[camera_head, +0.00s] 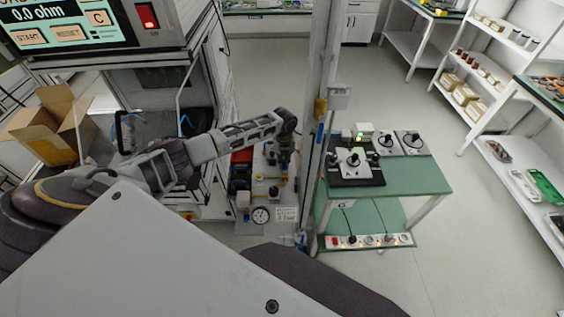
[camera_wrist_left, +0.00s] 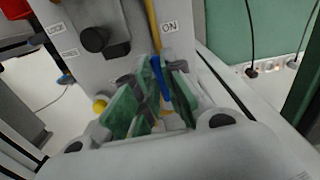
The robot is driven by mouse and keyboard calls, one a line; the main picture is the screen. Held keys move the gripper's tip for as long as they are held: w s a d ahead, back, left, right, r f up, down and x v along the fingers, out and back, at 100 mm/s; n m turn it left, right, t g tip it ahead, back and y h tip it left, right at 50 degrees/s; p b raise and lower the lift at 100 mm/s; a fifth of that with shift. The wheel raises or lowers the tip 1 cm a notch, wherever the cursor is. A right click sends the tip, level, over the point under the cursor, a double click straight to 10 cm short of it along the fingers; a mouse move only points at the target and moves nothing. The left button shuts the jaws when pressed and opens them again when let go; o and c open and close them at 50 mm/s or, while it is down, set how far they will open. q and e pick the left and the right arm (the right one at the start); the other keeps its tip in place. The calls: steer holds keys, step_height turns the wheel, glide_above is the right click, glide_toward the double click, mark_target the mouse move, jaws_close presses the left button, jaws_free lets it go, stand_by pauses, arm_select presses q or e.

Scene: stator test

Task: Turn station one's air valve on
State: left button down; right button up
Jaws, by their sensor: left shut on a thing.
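The air valve's blue handle (camera_wrist_left: 157,72) shows in the left wrist view, just below a yellow pipe and beside an ON label (camera_wrist_left: 169,27). It lies roughly in line with the pipe. My left gripper (camera_wrist_left: 155,92) is shut on the handle, its green-padded fingers on either side of it. The fingers hide the handle's lower part and the valve body. In the head view my left gripper (camera_head: 284,152) reaches down at the station's air unit, where the handle is not clear. My right gripper is not in view.
A pressure gauge (camera_head: 261,215) sits low on the air unit. A black knob (camera_wrist_left: 92,39) is left of the handle. A grey post (camera_head: 318,120) stands right of my gripper. Beyond it is a green table (camera_head: 420,177) with instruments. Open floor lies farther right.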

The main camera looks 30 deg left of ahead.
arm_select(q)
steer(key=shift+w+d+m, duration=0.1)
steer(key=shift+d+m, duration=0.1)
steer(key=shift+m, duration=0.2)
steer(key=c, duration=1.5)
jaws_free()
steer(key=shift+r, duration=6)
